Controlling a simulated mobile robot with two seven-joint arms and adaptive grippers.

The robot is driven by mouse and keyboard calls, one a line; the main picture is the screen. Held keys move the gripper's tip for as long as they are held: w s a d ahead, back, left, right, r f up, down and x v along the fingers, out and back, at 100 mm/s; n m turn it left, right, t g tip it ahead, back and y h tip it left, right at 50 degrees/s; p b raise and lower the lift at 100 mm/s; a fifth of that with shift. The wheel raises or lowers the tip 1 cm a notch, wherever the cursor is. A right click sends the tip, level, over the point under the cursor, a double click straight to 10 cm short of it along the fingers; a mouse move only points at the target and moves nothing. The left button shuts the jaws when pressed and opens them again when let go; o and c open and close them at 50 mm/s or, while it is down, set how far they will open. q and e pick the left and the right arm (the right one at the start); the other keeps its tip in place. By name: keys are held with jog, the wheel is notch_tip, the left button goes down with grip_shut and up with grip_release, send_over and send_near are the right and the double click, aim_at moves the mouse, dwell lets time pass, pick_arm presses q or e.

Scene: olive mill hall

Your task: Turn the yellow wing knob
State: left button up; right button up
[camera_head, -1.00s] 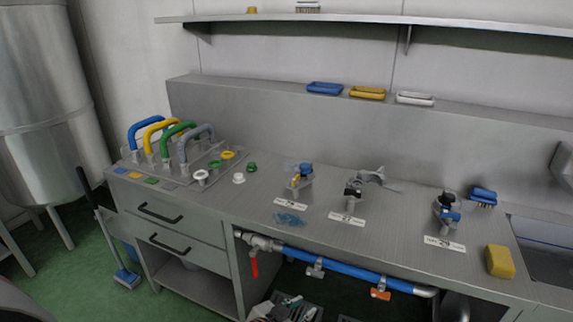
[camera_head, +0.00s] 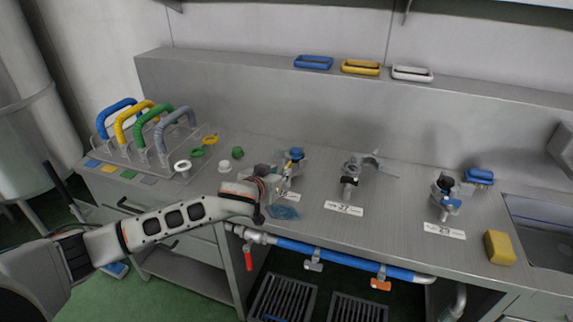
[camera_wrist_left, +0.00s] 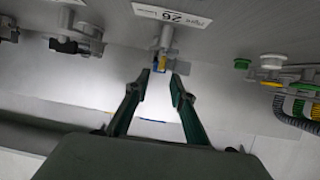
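The yellow wing knob (camera_wrist_left: 162,63) shows as a small yellow piece on a metal fitting (camera_wrist_left: 166,40) in the left wrist view, with blue beside it. In the head view this fitting, with its blue cap (camera_head: 296,154), stands on the steel counter, and my gripper hides most of the yellow part. My left gripper (camera_head: 272,186) is at the front left of the fitting. In the left wrist view my left gripper (camera_wrist_left: 162,76) is open, its fingers apart, with the knob just beyond the tips and in line with the gap. My right gripper is not in view.
Two more fittings (camera_head: 352,172) (camera_head: 446,195) stand to the right. Coloured handles (camera_head: 150,117) and rings are at the left. A yellow sponge (camera_head: 500,247) is at the right. A blue pipe (camera_head: 330,256) runs below.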

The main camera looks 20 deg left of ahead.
aim_at(287, 166)
pick_arm(q)
jog(key=shift+r+x, duration=0.2)
jog(key=shift+x, duration=3.7)
jog(key=shift+w+a, duration=0.1)
grip_shut()
